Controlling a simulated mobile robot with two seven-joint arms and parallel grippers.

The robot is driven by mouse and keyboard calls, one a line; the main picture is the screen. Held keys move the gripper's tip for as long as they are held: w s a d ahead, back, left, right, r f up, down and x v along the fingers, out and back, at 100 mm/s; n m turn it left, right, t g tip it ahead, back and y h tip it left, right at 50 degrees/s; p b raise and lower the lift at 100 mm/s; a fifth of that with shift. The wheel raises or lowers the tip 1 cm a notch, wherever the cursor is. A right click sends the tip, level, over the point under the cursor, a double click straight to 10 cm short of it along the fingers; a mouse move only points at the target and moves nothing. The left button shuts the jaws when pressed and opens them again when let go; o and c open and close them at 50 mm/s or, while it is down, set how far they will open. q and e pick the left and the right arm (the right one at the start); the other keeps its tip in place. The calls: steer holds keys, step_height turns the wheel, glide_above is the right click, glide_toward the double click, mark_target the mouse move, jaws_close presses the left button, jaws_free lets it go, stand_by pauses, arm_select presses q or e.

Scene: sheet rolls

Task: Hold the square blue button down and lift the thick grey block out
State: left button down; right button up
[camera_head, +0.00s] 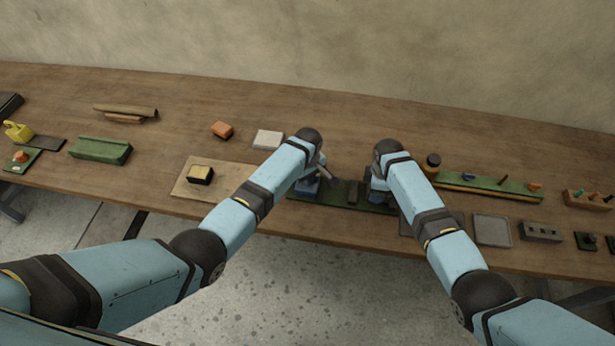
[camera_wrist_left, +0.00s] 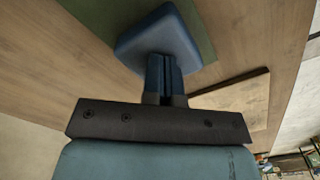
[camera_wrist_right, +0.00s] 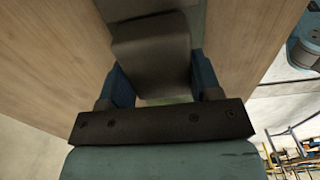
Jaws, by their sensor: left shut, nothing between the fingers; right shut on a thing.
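The square blue button (camera_wrist_left: 158,36) fills the top of the left wrist view, and its blue also shows in the head view (camera_head: 307,188) on a dark green board (camera_head: 335,196). My left gripper (camera_wrist_left: 164,62) is shut and empty, its fingertips at the button's face, seemingly touching it. How far the button is pressed cannot be told. The thick grey block (camera_wrist_right: 150,62) stands between the fingers of my right gripper (camera_wrist_right: 163,84), which is shut on it. In the head view my right forearm and wrist hide this block. Whether it is still seated cannot be told.
On the green board between my grippers is a dark upright piece (camera_head: 352,192). A tan board with a yellow-topped block (camera_head: 200,174) lies left. A green strip with pegs (camera_head: 490,187) is right.

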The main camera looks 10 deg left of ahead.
arm_select(q)
steer(key=shift+s+f, duration=0.1)
steer(key=shift+f, duration=0.05)
arm_select(e)
steer(key=shift+r, duration=1.45)
arm_select(q)
step_height(320, 180, up, 9)
stand_by(0.9)
stand_by(0.5)
